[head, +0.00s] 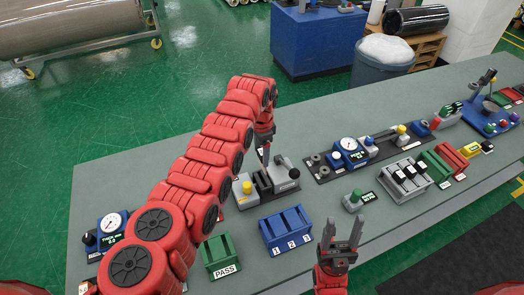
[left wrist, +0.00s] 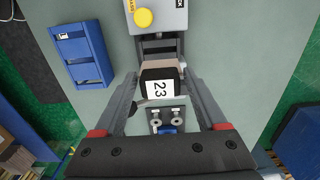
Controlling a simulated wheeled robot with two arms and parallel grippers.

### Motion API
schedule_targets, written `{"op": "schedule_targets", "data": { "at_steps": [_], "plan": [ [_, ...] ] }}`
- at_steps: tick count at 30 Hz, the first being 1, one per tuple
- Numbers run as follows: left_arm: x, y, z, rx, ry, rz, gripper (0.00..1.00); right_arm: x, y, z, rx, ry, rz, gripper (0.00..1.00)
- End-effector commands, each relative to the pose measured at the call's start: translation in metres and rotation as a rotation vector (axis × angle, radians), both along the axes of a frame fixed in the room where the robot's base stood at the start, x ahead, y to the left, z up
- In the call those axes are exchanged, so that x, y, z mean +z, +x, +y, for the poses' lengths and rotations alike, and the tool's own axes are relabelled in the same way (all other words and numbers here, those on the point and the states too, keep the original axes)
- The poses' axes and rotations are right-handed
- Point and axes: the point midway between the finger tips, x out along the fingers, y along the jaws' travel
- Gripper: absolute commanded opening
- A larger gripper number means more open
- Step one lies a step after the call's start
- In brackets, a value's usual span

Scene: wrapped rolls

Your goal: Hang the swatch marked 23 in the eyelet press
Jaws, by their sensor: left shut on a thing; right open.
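The swatch marked 23 (left wrist: 158,88) is a dark piece with a white label. In the left wrist view it sits between the fingers of my left gripper (left wrist: 162,92), which is shut on it. In the head view my left gripper (head: 266,150) points down over a grey device with a yellow knob (head: 265,184). That device also shows in the left wrist view (left wrist: 172,17), just beyond the swatch; its label is not readable, so I cannot tell if it is the eyelet press. My right gripper (head: 341,238) is open and empty near the table's front.
A blue slotted rack numbered 1, 2 and 3 (head: 286,229) and a green PASS tray (head: 220,256) stand in front. A gauge station (head: 350,150), grey rack (head: 405,180) and green and red trays lie right. A second gauge (head: 112,224) stands left, beside my arm.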

Motion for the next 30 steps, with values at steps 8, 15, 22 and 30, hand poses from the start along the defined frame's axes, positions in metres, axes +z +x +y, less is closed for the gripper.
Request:
{"op": "schedule_targets", "data": {
  "at_steps": [8, 15, 22, 30],
  "plan": [
    [-0.025, -0.001, 0.001, 0.002, 0.001, 0.004, 0.19, -0.02, 0.0, 0.0, 0.0, 0.0, 0.0, 0.55],
    [-0.047, -0.001, 0.001, 0.002, 0.001, 0.003, 0.19, -0.038, 0.0, 0.0, 0.0, 0.0, 0.0, 0.55],
    [-0.05, -0.001, 0.001, 0.002, 0.001, 0.001, 0.19, -0.041, 0.0, 0.0, 0.0, 0.0, 0.0, 0.55],
    [-0.05, -0.001, 0.001, 0.002, 0.0, 0.002, 0.19, -0.04, 0.0, 0.0, 0.0, 0.0, 0.0, 0.55]
  ]
}}
